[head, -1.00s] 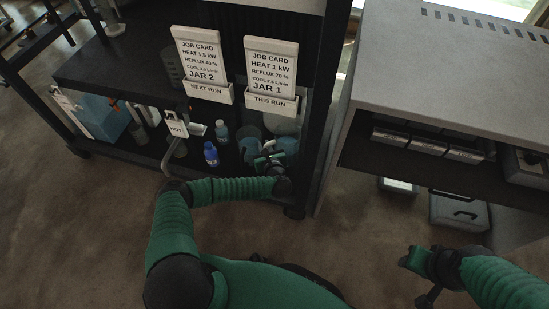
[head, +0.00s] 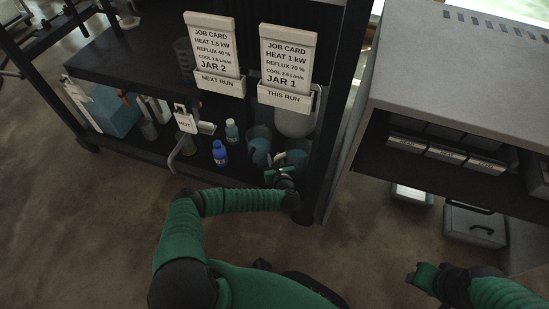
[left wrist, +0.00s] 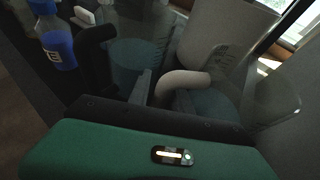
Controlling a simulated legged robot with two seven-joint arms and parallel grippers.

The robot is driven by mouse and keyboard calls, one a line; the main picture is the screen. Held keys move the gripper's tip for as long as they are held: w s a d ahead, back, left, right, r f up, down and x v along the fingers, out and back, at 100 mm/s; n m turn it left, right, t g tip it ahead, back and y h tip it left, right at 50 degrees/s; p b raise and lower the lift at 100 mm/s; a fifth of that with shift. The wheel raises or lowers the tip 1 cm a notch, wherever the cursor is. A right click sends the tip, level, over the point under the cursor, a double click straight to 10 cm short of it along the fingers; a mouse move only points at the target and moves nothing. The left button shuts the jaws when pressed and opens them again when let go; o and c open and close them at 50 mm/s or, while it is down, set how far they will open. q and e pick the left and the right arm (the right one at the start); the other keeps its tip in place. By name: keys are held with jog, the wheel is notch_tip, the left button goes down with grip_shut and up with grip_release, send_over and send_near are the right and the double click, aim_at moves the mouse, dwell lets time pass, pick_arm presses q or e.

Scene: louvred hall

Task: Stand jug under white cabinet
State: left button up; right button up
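Two clear jugs with bluish contents stand side by side on the lower shelf: a left jug (head: 259,147) and a right jug (head: 297,157). In the left wrist view the left jug (left wrist: 133,62) has a black handle, and the right jug (left wrist: 205,105) has a pale curved handle turned toward me. My left gripper (head: 283,173) is low in front of the right jug, close to its handle. Whether its fingers enclose the handle is unclear. My right gripper (head: 424,274) is over the floor at lower right, away from the jugs. The white cabinet (head: 470,65) stands at right, with space beneath it.
Blue bottles (head: 220,153) and a HOT tag (head: 185,121) are left of the jugs. A pale vessel (head: 296,120) stands behind them. A dark post (head: 335,110) bounds the shelf's right side. A grey case (head: 475,225) and a tray (head: 411,194) are beneath the cabinet.

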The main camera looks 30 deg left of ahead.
pick_arm(q)
jog(key=p+v, duration=0.6)
jog(key=v, duration=0.5)
jog(key=shift+s+d+r, duration=0.2)
jog(key=shift+s, duration=0.1)
